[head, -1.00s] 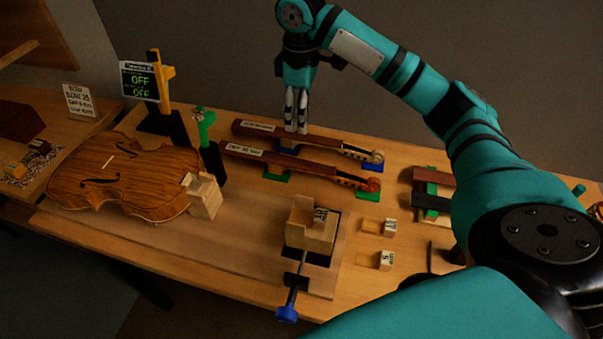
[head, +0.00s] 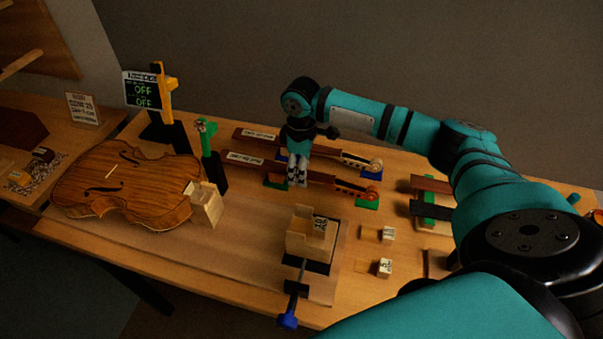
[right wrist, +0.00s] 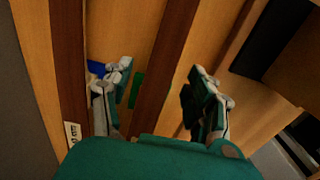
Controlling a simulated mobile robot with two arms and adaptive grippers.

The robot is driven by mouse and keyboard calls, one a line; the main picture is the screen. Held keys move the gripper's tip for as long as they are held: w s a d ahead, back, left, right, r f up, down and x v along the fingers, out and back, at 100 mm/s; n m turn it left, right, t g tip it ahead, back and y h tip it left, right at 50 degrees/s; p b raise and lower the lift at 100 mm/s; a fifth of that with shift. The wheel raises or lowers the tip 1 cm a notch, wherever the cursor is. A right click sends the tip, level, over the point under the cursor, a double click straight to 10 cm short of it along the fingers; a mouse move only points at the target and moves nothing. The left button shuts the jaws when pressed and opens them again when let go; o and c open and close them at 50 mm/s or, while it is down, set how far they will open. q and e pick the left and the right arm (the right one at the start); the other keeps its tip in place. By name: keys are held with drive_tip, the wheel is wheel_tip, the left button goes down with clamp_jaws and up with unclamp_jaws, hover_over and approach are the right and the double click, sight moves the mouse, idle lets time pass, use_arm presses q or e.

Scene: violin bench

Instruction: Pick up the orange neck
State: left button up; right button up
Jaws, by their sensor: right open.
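The front neck (head: 325,179) rests on green supports (head: 367,201); the back neck (head: 331,151) rests on blue supports. I cannot tell from their small labels which one is the orange neck. My right gripper (head: 297,180) points down at the front neck, its fingers covering part of it. In the right wrist view the gripper (right wrist: 159,73) is open, with the front neck (right wrist: 167,75) between its fingers and the back neck (right wrist: 69,75) to the left. My left gripper is not in view.
A violin body (head: 115,185) lies at the left, beside a green post (head: 206,142) and a yellow post (head: 163,92). A wooden block (head: 304,238) with a blue-handled clamp stands in front. Small blocks and dark strips lie to the right.

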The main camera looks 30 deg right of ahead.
drive_tip(key=shift+d+f, duration=0.1)
drive_tip(key=shift+f, duration=1.45)
drive_tip(key=shift+c, duration=0.4)
clamp_jaws()
